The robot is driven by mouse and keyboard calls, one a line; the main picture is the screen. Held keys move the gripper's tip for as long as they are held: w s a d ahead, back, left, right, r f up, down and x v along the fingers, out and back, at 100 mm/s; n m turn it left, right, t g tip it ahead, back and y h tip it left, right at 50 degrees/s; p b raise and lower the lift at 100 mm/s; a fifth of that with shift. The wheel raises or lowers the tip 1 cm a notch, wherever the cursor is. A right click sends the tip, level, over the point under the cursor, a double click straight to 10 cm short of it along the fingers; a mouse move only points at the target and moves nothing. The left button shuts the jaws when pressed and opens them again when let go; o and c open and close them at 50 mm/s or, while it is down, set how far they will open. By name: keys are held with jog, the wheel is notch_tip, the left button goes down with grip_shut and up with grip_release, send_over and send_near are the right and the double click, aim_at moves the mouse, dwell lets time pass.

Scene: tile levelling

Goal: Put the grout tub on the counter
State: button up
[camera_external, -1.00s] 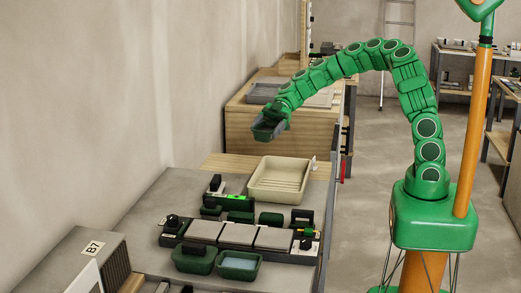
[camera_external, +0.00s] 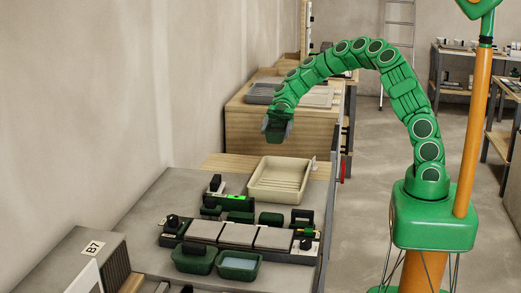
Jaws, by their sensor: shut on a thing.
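My gripper (camera_external: 277,126) points down in the air, beyond the beige tray and in front of the wooden bench. It is shut on a small dark green tub (camera_external: 274,135), which looks like the grout tub. The tub's contents are hidden and it is partly covered by the grey fingers. The grey counter (camera_external: 150,215) lies below and nearer the camera. The tub is well above it and apart from it.
A beige ribbed tray (camera_external: 283,181) sits at the counter's far end. Nearer are a row of grey tiles (camera_external: 238,235), a level with a green light (camera_external: 228,201), and two dark green tubs (camera_external: 194,262), (camera_external: 239,267). A grey box (camera_external: 82,262) stands front left.

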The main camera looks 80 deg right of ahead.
jog(key=w+f, duration=0.2)
jog(key=w, duration=0.2)
send_over(250, 166)
jog(key=s, duration=0.2)
jog(key=f, duration=0.4)
jog(key=shift+w+a+f, duration=0.1)
jog(key=shift+w+f, duration=0.1)
jog(key=shift+w, duration=0.05)
jog(key=shift+w+f, duration=0.7)
jog(key=shift+f, duration=0.15)
jog(key=shift+w+f, duration=0.1)
jog(key=shift+f, duration=1.45)
jog(key=shift+f, duration=0.1)
jog(key=o, duration=1)
jog(key=shift+v, duration=6.1)
